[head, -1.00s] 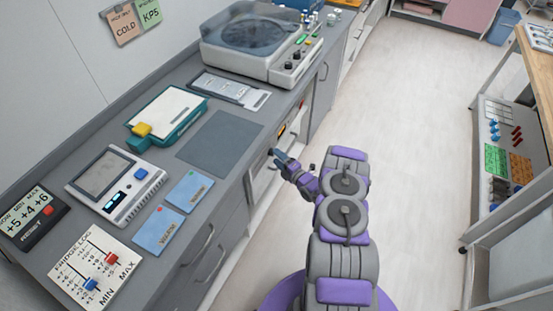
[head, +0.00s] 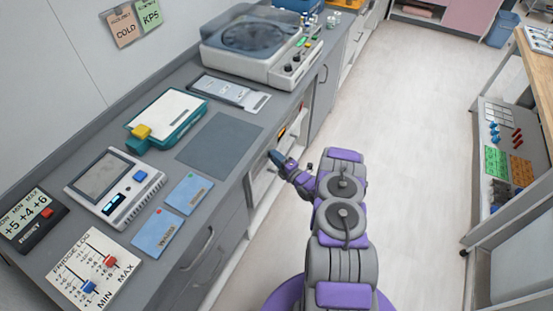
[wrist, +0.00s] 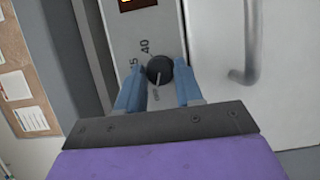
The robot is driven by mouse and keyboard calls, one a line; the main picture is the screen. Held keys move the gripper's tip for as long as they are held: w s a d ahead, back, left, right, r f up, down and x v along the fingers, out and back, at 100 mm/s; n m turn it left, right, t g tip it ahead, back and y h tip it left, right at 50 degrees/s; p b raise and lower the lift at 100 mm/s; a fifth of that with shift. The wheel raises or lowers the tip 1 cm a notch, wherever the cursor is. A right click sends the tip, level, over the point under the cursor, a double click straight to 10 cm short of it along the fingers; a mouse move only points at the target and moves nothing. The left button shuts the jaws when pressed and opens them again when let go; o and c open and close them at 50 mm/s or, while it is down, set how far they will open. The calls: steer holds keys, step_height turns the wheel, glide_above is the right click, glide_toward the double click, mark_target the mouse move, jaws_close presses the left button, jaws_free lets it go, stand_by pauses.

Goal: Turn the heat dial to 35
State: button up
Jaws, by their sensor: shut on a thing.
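The heat dial (wrist: 159,69) is a round black knob on a pale vertical panel, seen in the wrist view. My gripper (wrist: 160,88) has its two blue fingers on either side of the dial and is shut on it. A pale pointer line on the dial points down and slightly left. The printed 40 is up-left of the dial, and a partly hidden number ending in 5 is at its left. Another mark below the dial is unclear. In the head view my gripper (head: 277,157) is at the cabinet front below the counter, and the dial is hidden there.
A lit display (wrist: 138,3) sits above the dial. A cabinet handle (wrist: 252,45) curves down to its right. Floor to the right is clear.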

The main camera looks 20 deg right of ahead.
steer(key=shift+f, duration=0.1)
steer(key=shift+c, duration=0.5)
steer(key=shift+m+p, duration=0.3)
steer(key=shift+p, duration=0.15)
steer(key=m+p, duration=0.1)
steer(key=m+g+p, duration=0.1)
steer(key=p, duration=0.1)
steer(key=shift+r+m, duration=0.3)
steer(key=m+g+p, duration=0.1)
steer(key=m+g, duration=0.1)
steer(key=m, duration=0.1)
steer(key=shift+y+p, duration=0.3)
steer(key=shift+p, duration=0.1)
steer(key=m, duration=0.1)
steer(key=m+g+y+b, duration=0.1)
steer(key=m, duration=0.1)
steer(key=shift+w+d+g, duration=0.1)
steer(key=shift+d+g, duration=0.1)
steer(key=shift+g, duration=0.1)
steer(key=shift+m+g+y+b, duration=0.3)
steer(key=shift+m+g+b, duration=0.2)
steer(key=shift+m+b, duration=0.3)
steer(key=shift+w+d+m+g+y+b, duration=0.1)
steer(key=shift+m+g+y+b, duration=0.45)
steer(key=shift+m+b, duration=0.55)
steer(key=shift+r+m, duration=0.1)
steer(key=shift+m, duration=0.2)
